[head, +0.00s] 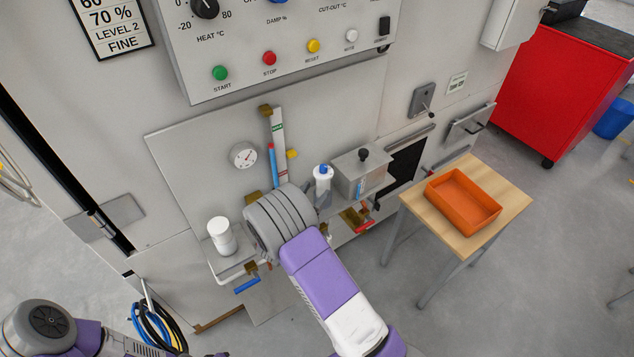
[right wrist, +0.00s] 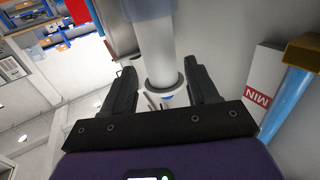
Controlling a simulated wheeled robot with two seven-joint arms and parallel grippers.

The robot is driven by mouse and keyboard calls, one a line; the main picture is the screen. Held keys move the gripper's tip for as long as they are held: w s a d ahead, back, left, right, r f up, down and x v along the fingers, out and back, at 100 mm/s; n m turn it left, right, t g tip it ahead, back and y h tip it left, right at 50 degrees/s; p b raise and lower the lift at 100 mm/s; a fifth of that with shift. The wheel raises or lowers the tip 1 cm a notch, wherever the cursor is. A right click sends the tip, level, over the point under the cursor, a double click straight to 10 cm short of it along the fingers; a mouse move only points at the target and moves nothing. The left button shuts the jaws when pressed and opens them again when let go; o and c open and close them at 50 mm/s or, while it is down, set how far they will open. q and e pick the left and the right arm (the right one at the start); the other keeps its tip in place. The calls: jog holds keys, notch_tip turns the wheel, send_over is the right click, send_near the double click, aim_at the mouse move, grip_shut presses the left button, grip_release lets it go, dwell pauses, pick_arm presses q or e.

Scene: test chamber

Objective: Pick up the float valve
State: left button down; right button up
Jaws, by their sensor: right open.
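My left gripper is out of view; only part of my left arm shows at the lower left.
A white jar (head: 221,237) stands on a small shelf left of my wrist. A blue sight tube (right wrist: 287,95) is close by. An orange tray (head: 462,227) rests on a wooden table (head: 440,236).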

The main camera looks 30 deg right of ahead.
aim_at(320, 187)
jog(key=b+x, duration=0.2)
jog(key=x, duration=0.4)
jog(key=shift+d, duration=0.15)
jog(key=shift+w+d, duration=0.35)
jog(key=shift+d, duration=0.15)
jog(key=c, duration=0.8)
